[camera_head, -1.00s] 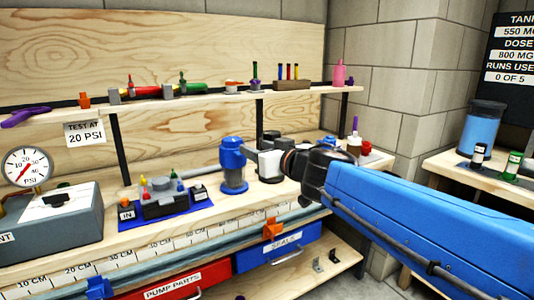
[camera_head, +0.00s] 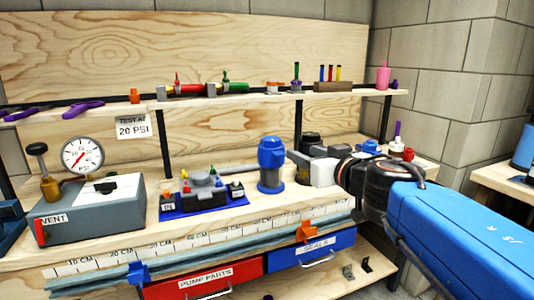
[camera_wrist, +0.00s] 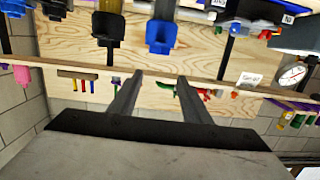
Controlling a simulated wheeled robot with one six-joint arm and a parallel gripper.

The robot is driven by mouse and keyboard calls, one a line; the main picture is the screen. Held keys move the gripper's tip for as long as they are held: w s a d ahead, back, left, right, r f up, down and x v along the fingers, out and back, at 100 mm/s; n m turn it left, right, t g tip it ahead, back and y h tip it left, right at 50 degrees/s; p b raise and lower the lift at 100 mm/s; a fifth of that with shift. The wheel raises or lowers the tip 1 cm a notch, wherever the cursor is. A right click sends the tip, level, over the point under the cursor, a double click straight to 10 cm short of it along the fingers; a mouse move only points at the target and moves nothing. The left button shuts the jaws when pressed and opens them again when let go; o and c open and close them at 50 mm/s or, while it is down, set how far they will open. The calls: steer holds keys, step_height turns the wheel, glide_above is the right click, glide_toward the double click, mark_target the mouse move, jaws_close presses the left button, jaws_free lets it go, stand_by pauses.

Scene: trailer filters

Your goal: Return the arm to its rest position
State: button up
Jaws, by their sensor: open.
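My arm (camera_head: 440,215), with a blue link and a dark joint, reaches in from the right in the head view, over the right part of the workbench. That view is upside down, with the shelf and the plywood back beyond the fingers. Whether the fingers touch anything cannot be told, but no contact shows.
A blue-topped canister (camera_head: 271,165), a grey gauge box (camera_head: 88,212) and a blue parts mat (camera_head: 236,201) stand on the bench. A shelf (camera_head: 225,101) with small tools runs above. Red (camera_head: 203,278) and blue (camera_head: 313,251) drawers sit below.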

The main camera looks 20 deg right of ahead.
steer(key=s+d+f+m+g+h, duration=0.2)
steer(key=d+f+g+h, duration=0.1)
steer(key=f, duration=0.3)
steer(key=s+d+f+m+g+h, duration=0.2)
steer(key=s+d+f+g, duration=0.15)
steer(key=f, duration=0.25)
steer(key=s+a+f+n+g+y, duration=0.3)
steer(key=s+a+f, duration=0.6)
steer(key=f, duration=0.3)
steer(key=shift+s+a+f+n+g+y, duration=0.25)
steer(key=shift+s+a+n+g+y, duration=0.15)
steer(key=shift+a+g+y, duration=0.65)
steer(key=shift+w+d, duration=0.1)
steer(key=shift+d, duration=0.25)
